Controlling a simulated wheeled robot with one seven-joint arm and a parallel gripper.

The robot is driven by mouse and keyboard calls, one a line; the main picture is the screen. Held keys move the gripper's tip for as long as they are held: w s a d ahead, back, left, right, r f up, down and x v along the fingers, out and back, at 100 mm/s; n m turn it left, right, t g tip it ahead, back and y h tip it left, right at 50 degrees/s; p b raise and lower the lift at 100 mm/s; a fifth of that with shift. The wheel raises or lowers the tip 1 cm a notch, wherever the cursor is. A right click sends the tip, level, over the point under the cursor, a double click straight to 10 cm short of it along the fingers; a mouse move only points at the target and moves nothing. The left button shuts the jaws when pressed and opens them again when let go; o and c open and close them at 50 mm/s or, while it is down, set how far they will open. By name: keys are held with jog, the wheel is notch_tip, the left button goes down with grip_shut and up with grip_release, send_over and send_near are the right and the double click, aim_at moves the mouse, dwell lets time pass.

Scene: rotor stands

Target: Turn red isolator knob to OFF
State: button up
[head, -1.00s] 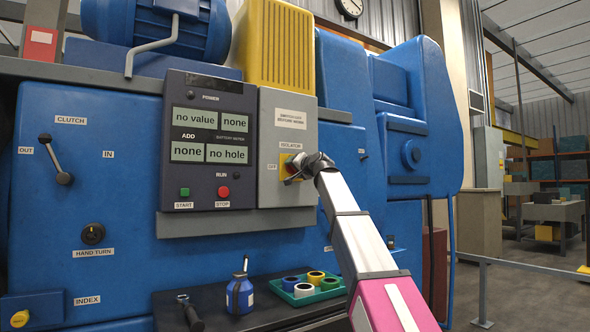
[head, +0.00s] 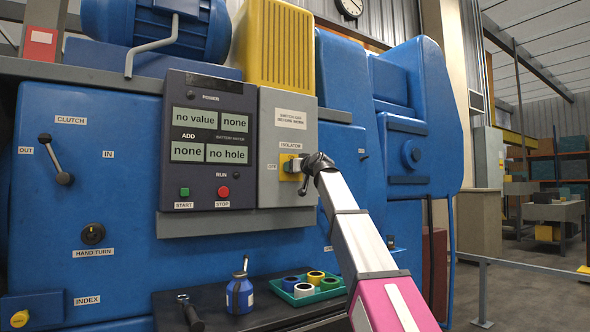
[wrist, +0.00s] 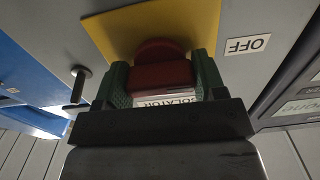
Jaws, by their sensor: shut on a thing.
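The red isolator knob (wrist: 160,75) sits in front of a yellow plate (wrist: 205,25) in the wrist view. My gripper (wrist: 163,82) has its two green-padded fingers on either side of the knob and is shut on it. The OFF label (wrist: 247,45) is to the right of the plate in that view. In the head view the yellow plate (head: 286,172) is on the grey isolator box, with my gripper (head: 301,176) in front of it. The knob is hidden there behind my gripper. The OFF label (head: 271,167) is left of the plate.
The dark control panel (head: 210,140) with screens and buttons adjoins the isolator box (head: 288,200) on the left. Below is a dark bench with a blue can (head: 240,294) and a green tray (head: 327,292) of rings. A clutch lever (head: 57,160) is at far left.

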dwell(0.6)
jog(key=o, duration=0.9)
jog(key=v, duration=1.1)
jog(key=shift+w, duration=0.1)
